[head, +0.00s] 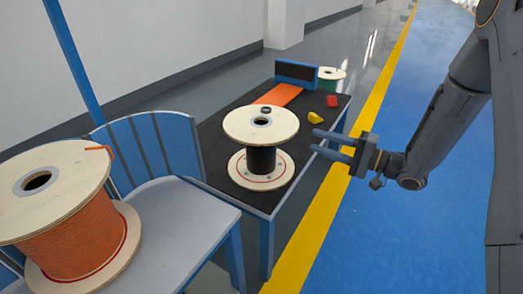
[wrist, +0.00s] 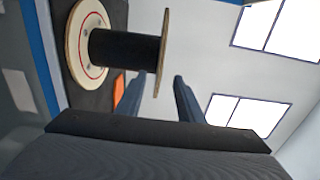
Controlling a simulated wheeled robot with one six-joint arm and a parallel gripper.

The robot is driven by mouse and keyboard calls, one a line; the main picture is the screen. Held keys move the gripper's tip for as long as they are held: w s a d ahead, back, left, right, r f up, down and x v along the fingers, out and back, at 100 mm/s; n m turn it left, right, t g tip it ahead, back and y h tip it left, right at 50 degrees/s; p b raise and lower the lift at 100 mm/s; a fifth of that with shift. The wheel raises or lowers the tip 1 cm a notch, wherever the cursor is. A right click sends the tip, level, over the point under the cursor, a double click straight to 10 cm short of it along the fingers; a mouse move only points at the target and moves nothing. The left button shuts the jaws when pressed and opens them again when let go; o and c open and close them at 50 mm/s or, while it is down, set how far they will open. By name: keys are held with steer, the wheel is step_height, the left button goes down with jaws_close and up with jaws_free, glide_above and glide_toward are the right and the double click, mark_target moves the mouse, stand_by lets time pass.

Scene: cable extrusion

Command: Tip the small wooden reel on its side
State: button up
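The small wooden reel (head: 262,160) stands upright on the black-topped table (head: 213,140). It has two pale round flanges and a black-wound core, with a red ring on the lower flange. My gripper (head: 316,141) is open and empty just right of the reel, its fingers pointing left at about the height of the upper flange. In the wrist view the reel (wrist: 122,47) appears sideways, and the upper flange edge lines up between the two open fingers (wrist: 159,76). I see no contact.
A large reel of orange cable (head: 75,240) stands on a grey surface with a blue slatted back (head: 155,145) at left. Behind the small reel are an orange strip (head: 280,94), a yellow piece (head: 315,118), a red piece (head: 332,101) and a green reel (head: 330,80). Blue floor (head: 400,240) is clear.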

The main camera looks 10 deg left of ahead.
mark_target(290, 130)
steer(key=b+x, duration=0.1)
steer(key=x, duration=0.7)
steer(key=shift+w+a, duration=0.1)
steer(key=shift+a, duration=0.2)
steer(key=shift+x, duration=1.05)
jaws_close()
stand_by(1.0)
